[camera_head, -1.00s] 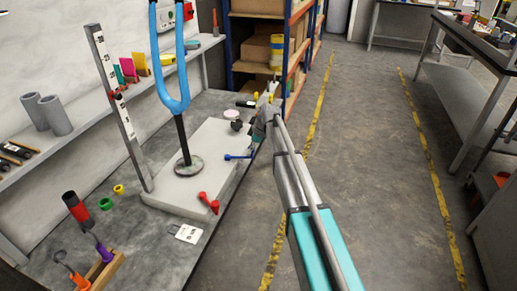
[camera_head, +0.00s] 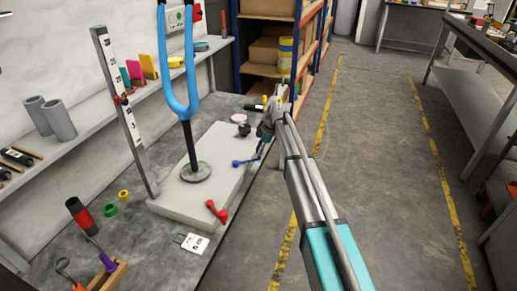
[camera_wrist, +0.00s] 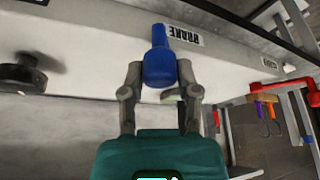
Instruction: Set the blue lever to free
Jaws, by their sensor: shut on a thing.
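The blue lever (camera_head: 243,163) sticks out at the front edge of the pale block (camera_head: 190,201), toward its far end. In the wrist view the blue lever (camera_wrist: 159,62) lies between my two fingers, beside a label reading BRAKE (camera_wrist: 186,36). My gripper (camera_wrist: 160,80) is shut on the lever's wide blue end, one finger on each side. In the head view my gripper (camera_head: 264,143) reaches the lever from the right, and the fingertips are small and partly hidden there. I cannot read a "free" marking.
A red lever (camera_head: 217,211) sits at the block's near corner. A black knob (camera_head: 244,130) is close beyond the blue lever. A blue fork (camera_head: 178,90) stands upright on the block. The floor right of the bench is clear.

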